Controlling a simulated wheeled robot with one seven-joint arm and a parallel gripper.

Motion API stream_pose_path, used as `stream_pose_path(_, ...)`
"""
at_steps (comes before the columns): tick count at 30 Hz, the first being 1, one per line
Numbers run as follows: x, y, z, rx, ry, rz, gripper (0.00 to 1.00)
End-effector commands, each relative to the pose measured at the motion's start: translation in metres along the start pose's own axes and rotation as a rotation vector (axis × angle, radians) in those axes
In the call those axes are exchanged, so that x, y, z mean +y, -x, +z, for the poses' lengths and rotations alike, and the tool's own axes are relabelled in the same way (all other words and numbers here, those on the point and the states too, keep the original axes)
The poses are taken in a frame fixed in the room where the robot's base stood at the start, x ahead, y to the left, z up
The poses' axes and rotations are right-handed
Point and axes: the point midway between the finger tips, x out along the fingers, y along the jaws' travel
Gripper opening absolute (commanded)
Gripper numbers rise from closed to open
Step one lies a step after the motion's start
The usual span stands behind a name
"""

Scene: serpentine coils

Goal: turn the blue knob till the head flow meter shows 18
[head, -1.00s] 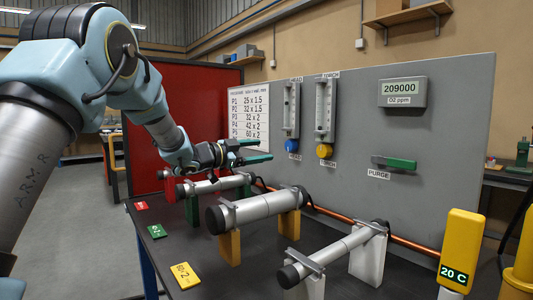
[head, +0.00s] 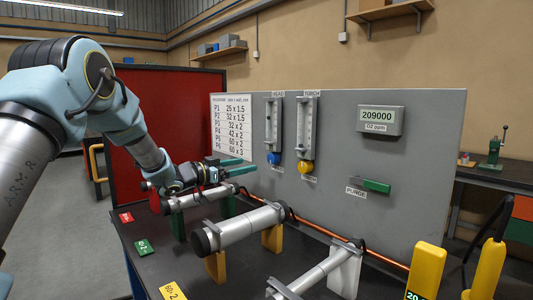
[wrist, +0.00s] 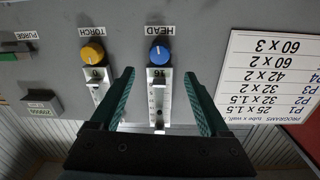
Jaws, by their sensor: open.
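The blue knob (head: 273,158) sits on the grey panel at the bottom of the HEAD flow meter (head: 274,122), a clear upright tube. The wrist view is upside down; there the blue knob (wrist: 159,54) shows under the HEAD label, with the HEAD meter (wrist: 160,100) between my fingers. A small number by the knob is too unclear to read surely. My gripper (head: 232,172) is open and empty, with green fingers pointing at the panel. In the wrist view my gripper (wrist: 158,78) has its fingertips either side of the meter, short of the knob and apart from it.
The TORCH meter (head: 307,122) with its yellow knob (head: 305,167) stands close beside. An O2 display (head: 375,120) reads 209000, and a green PURGE handle (head: 376,186) is lower right. Metal tubes (head: 245,226) on stands occupy the bench below. A program chart (head: 232,128) hangs left.

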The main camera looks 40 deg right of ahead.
Motion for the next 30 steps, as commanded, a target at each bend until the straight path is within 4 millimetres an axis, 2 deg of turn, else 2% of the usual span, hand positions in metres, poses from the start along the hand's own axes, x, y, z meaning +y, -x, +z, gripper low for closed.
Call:
stream_pose_path(15,0.001,-0.086,-0.001,0.000,-0.003,0.002,0.79)
stream_pose_path(21,0.001,-0.101,0.000,0.000,-0.003,0.000,0.79)
stream_pose_path(30,0.001,-0.102,0.001,0.000,-0.003,0.000,0.79)
